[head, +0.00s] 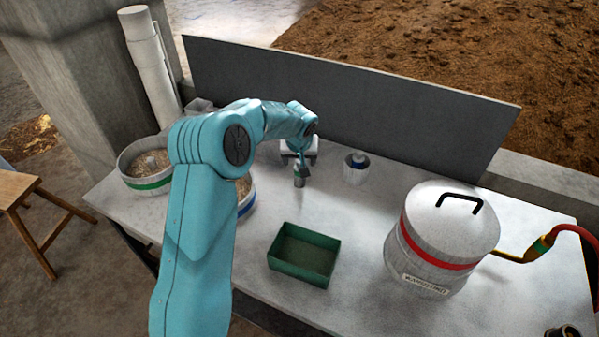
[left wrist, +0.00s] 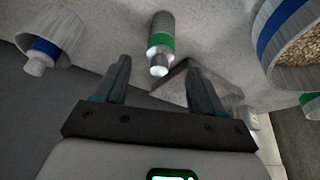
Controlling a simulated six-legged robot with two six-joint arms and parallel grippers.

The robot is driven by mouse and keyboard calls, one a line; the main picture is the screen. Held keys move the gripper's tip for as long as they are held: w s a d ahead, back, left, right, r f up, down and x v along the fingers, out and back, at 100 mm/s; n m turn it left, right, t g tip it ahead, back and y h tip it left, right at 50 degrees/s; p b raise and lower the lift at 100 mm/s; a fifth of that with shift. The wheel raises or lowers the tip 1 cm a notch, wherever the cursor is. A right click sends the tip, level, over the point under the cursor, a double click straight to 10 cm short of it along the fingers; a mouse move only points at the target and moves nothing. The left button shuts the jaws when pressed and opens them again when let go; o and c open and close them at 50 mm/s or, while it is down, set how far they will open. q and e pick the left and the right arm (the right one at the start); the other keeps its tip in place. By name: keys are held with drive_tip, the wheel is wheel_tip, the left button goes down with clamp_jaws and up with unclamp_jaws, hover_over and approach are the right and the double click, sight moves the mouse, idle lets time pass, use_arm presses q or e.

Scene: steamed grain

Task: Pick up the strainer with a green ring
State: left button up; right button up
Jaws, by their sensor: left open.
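The round strainer with a green ring (head: 146,184) stands at the left end of the table, with grain in it. A sliver of a green-ringed thing, perhaps this strainer, shows at the right edge of the left wrist view (left wrist: 311,104). My left gripper (head: 302,170) is well to its right, near the back board. In the left wrist view its fingers (left wrist: 160,82) are spread and empty. A small grey cylinder with a green band (left wrist: 161,42) lies ahead of the gap between them. My right gripper is not in view.
A blue-ringed round container (head: 246,206) with grain is partly behind my left arm; it also shows in the left wrist view (left wrist: 270,45). A green tray (head: 301,271), a red-banded lidded pot (head: 440,262) and a small cup (head: 355,174) stand on the table (head: 352,230).

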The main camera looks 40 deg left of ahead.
sight(299, 164)
use_arm(q)
drive_tip(key=shift+w+a+f, duration=0.15)
drive_tip(key=shift+a+f, duration=0.05)
drive_tip(key=shift+f, duration=0.3)
drive_tip(key=shift+p+x, duration=1)
drive_tip(key=x, duration=0.3)
drive_tip(key=shift+d+r, duration=0.2)
drive_tip(key=shift+r, duration=0.05)
drive_tip(key=shift+c, duration=0.6)
drive_tip(key=shift+a+f, duration=0.15)
drive_tip(key=c, duration=1.1)
